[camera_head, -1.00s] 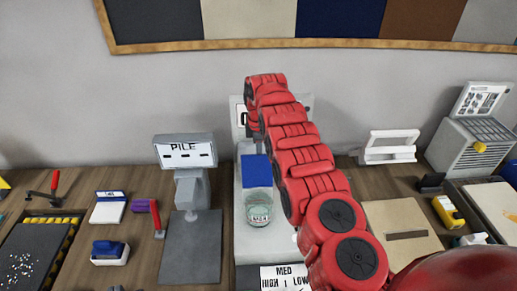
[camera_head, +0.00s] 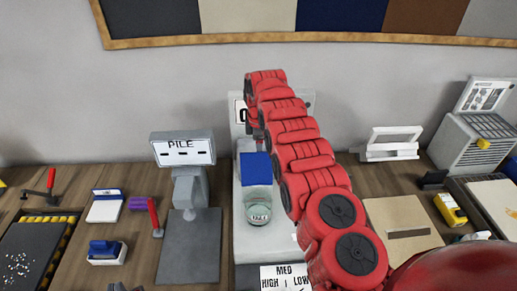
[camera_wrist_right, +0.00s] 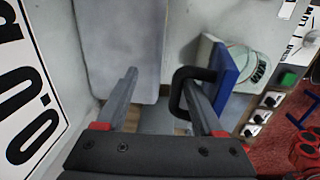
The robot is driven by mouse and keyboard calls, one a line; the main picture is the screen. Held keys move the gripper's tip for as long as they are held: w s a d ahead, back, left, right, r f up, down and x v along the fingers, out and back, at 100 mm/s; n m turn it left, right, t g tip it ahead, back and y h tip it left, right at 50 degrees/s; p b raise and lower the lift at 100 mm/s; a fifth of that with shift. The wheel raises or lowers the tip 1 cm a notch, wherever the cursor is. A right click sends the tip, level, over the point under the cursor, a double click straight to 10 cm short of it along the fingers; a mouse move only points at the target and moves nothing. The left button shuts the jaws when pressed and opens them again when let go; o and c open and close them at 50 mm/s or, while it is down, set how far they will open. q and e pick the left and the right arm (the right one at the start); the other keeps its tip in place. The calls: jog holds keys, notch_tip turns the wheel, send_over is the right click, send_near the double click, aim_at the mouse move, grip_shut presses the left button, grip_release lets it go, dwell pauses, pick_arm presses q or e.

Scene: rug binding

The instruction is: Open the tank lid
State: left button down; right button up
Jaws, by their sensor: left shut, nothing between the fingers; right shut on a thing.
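The blue lid (camera_head: 256,168) is a flat panel on the pale machine in the middle of the table, behind a round clear vessel (camera_head: 258,212). In the right wrist view the lid (camera_wrist_right: 233,75) shows nearly edge-on, with a black loop handle (camera_wrist_right: 180,82) on its side. My right gripper (camera_wrist_right: 160,82) is at this handle and shut on it; its right finger overlaps the loop. In the head view my red right arm hides this gripper.
A grey stand with a PILE display (camera_head: 184,149) is left of the machine. A red-handled tool (camera_head: 154,215), a blue-topped block (camera_head: 106,250) and a tray with yellow-black edges (camera_head: 35,262) are further left. A grey vented box (camera_head: 475,145) stands right.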

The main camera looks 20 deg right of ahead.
jog(key=shift+r, duration=0.25)
dwell(0.4)
notch_tip(320, 180, up, 17)
jog(key=s+p, duration=0.1)
jog(key=p, duration=0.3)
jog(key=shift+s+a+p, duration=0.15)
jog(key=shift+a+p, duration=0.05)
jog(key=shift+p, duration=0.2)
